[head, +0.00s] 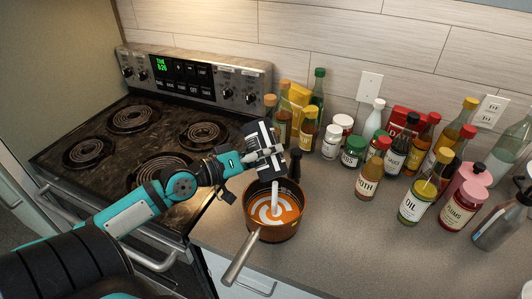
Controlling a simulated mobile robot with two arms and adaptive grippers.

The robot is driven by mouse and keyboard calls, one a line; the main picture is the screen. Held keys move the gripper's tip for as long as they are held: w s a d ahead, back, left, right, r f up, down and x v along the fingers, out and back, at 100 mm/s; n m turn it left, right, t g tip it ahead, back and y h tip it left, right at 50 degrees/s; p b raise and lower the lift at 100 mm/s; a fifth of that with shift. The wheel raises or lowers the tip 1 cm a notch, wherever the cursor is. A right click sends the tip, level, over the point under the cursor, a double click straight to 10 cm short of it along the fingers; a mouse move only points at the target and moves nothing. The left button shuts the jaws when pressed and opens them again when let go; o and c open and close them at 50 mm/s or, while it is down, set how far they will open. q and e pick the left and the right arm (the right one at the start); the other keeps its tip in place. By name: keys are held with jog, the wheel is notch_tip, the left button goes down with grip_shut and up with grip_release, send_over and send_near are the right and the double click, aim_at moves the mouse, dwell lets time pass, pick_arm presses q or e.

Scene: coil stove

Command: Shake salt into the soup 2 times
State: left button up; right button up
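A copper-coloured pot (270,232) of orange soup with a white swirl (284,211) stands on the grey counter, its handle towards me. My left gripper (268,160) is above the pot's far rim, turned sideways. A narrow white column (275,197) runs from just under the gripper down to the soup; I cannot tell whether it is a falling stream or a solid thing. Any salt shaker in the fingers is hidden or cannot be made out. I cannot tell how far the fingers are closed. My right gripper is out of view.
A coil stove (105,180) is at the left. Several bottles and jars, among them an oil bottle (415,206) and a green-lidded jar (353,151), crowd the counter behind and right of the pot. The counter front, right of the pot, is clear.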

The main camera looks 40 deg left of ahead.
aim_at(266, 139)
pick_arm(q)
jog(key=shift+s+d+r, duration=0.1)
jog(key=shift+r, duration=0.1)
jog(key=shift+r+p, duration=0.35)
notch_tip(266, 139, up, 4)
jog(key=p, duration=0.3)
jog(key=shift+p, duration=0.4)
jog(key=shift+f, duration=0.1)
notch_tip(266, 139, down, 6)
jog(key=b, duration=0.6)
jog(key=shift+f, duration=0.15)
jog(key=shift+r+p, duration=0.85)
